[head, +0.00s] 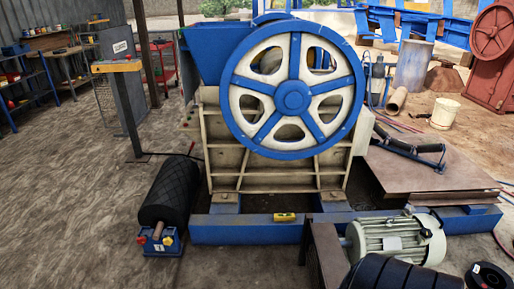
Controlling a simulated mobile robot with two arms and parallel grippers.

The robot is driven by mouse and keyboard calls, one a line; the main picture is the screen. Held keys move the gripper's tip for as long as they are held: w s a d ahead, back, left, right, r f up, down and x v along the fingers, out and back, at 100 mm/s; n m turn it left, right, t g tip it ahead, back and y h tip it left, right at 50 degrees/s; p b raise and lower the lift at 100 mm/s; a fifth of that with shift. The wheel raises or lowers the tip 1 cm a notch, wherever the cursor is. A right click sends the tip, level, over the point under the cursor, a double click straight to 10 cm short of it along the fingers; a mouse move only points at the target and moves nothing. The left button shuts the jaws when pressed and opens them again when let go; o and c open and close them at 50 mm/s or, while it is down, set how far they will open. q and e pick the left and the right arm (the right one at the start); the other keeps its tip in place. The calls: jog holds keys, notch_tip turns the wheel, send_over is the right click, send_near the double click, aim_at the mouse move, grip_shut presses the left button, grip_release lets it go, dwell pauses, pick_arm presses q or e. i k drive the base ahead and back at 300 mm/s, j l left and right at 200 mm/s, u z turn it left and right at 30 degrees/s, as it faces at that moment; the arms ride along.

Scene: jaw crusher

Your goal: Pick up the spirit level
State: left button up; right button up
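A small yellow spirit level (285,217) lies on the blue base beam (235,231) of the jaw crusher, a little left of the beam's middle. It looks flat and its front side is in clear view. The crusher (293,95) stands behind it, with a large blue and white flywheel above. Neither of my grippers shows in the head view, and nothing touches the level that I can see.
A black roller (170,190) lies left of the beam. A grey-green motor (398,238) and black drums (400,274) stand at the front right. Rusty plates (425,178) lie at the right. The floor at the front left is clear.

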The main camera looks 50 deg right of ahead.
aim_at(282, 217)
jog(key=i+z, duration=0.3)
jog(key=i, duration=0.2)
jog(key=i+j+z, duration=0.15)
jog(key=i+z, duration=0.15)
jog(key=i, duration=0.2)
